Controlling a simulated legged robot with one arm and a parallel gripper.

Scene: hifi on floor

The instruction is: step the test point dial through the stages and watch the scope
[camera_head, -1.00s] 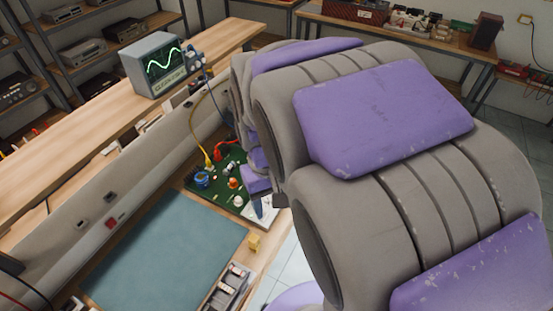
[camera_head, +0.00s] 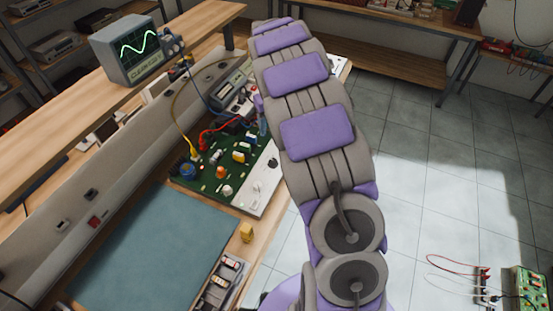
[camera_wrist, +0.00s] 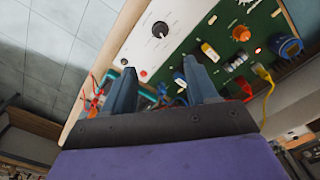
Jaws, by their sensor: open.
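The test point dial (camera_wrist: 160,29) is a black knob on a white panel (camera_wrist: 150,52), in the upper middle of the wrist view. The panel edges a green circuit board (camera_wrist: 222,32) with several parts on it. In the head view, the board (camera_head: 206,184) lies on the bench left of my arm. The scope (camera_head: 119,62) stands on the raised shelf, its screen showing a green wave. My gripper (camera_wrist: 160,85) is open with nothing visible between its fingers, apart from the dial, which lies beyond them. In the head view, my arm mostly hides the gripper.
A blue-green mat (camera_head: 155,250) covers the near bench. A small yellow block (camera_head: 246,232) and a grey parts tray (camera_head: 222,285) sit near its right side. Yellow and red leads arch above the board. Tiled floor right of the bench is mostly open.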

